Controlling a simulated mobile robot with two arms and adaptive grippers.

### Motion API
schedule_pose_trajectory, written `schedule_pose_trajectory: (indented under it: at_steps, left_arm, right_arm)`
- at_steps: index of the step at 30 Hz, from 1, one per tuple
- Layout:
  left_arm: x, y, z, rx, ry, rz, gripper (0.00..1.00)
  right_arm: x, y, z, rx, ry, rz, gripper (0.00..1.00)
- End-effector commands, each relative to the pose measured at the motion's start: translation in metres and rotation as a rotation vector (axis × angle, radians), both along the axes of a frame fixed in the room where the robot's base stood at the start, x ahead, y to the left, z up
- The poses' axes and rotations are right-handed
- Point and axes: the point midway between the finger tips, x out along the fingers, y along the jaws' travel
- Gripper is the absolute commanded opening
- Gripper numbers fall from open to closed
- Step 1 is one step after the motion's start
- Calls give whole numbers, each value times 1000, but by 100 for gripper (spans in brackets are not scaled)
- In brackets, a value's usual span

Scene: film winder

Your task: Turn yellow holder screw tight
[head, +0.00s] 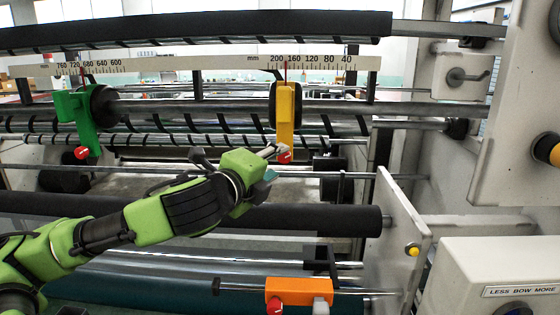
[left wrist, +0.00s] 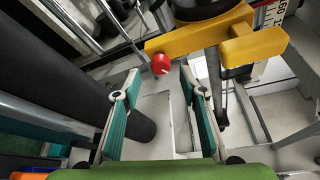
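The yellow holder (head: 285,108) hangs on the rail below the ruler, right of centre in the head view. Its red screw (head: 284,157) is at its lower end. In the left wrist view the yellow holder (left wrist: 217,42) crosses the top right, and the red screw (left wrist: 161,64) points toward my gripper. My left gripper (head: 271,163) is at the screw's height, close by its left side. In the left wrist view its two teal-lined fingers (left wrist: 160,78) are apart with nothing between them, and the screw shows just beyond the tips. My right gripper is not in view.
A green holder (head: 84,120) with a red screw (head: 82,152) hangs farther left. An orange holder (head: 297,290) sits on a lower bar. Black rollers (head: 340,220) run below my arm, and a white side plate (head: 400,230) stands to the right.

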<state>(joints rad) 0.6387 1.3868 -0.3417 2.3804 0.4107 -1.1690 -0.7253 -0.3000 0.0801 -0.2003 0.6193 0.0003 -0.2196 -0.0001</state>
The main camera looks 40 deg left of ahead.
Motion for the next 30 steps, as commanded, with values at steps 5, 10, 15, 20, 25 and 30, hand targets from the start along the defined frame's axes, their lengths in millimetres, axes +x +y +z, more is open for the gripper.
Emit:
schedule_pose_trajectory:
  at_steps: [5,10,15,20,25,30]
  left_arm:
    - [-23,-3,2,7,3,1,38]
    - [-33,-6,4,4,2,-1,38]
    - [-36,-8,4,0,2,-2,38]
    - [-36,-8,4,-1,2,-3,38]
    - [-36,-8,4,0,2,-2,38]
    - [-36,-8,4,0,2,-2,38]
  right_arm:
    - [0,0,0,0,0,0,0]
    - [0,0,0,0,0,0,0]
    - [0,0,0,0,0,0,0]
    - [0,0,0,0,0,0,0]
    - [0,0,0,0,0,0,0]
    - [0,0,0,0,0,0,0]
